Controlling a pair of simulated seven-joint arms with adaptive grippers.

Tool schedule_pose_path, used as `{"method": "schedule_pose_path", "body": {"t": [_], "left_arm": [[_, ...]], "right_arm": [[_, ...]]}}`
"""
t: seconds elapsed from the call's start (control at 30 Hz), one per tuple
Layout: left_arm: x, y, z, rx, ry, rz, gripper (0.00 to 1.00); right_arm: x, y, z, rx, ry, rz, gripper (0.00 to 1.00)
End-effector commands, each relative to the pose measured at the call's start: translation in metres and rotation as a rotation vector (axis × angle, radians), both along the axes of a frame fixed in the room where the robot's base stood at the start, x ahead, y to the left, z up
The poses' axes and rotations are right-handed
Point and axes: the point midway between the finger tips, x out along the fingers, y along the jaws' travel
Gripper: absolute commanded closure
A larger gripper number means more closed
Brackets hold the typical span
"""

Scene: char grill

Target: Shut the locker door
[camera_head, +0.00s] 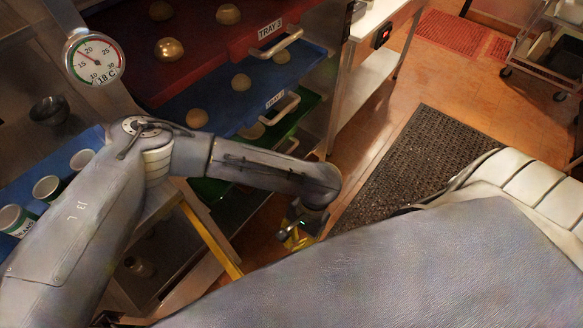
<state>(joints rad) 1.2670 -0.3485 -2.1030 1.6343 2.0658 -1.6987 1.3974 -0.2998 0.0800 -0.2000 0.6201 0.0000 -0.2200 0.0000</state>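A metal locker stands open at the upper middle, with a red tray (195,65), a blue tray (218,112) and a green tray (290,128) stacked in it. Round buns sit on the trays, and each tray has a pale handle in front. I cannot clearly pick out the locker's door. My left arm crosses in front of the lower trays. My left gripper (300,232) hangs low, just right of the locker's lower front, small and partly hidden; its finger state is unclear. My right gripper is out of view.
A round dial gauge (93,58) is at the upper left, above a blue surface with several cups (47,187). A yellow bar (212,242) runs below my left arm. A dark floor mat (415,160), a white-topped counter (382,15) and a wheeled cart (545,68) lie right.

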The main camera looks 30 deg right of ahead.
Motion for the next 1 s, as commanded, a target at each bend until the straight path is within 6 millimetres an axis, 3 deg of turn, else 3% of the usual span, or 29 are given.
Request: {"method": "schedule_pose_path", "body": {"t": [0.57, 0.73, 1.0], "left_arm": [[-0.016, 0.032, -0.087, 0.0, 0.004, 0.001, 1.0], [-0.023, 0.052, -0.084, 0.0, 0.002, -0.001, 1.0], [-0.029, 0.066, -0.084, 0.0, 0.0, 0.0, 1.0]], "right_arm": [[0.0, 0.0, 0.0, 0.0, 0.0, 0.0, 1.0], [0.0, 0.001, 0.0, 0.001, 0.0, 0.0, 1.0], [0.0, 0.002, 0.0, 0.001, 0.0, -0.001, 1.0]]}}
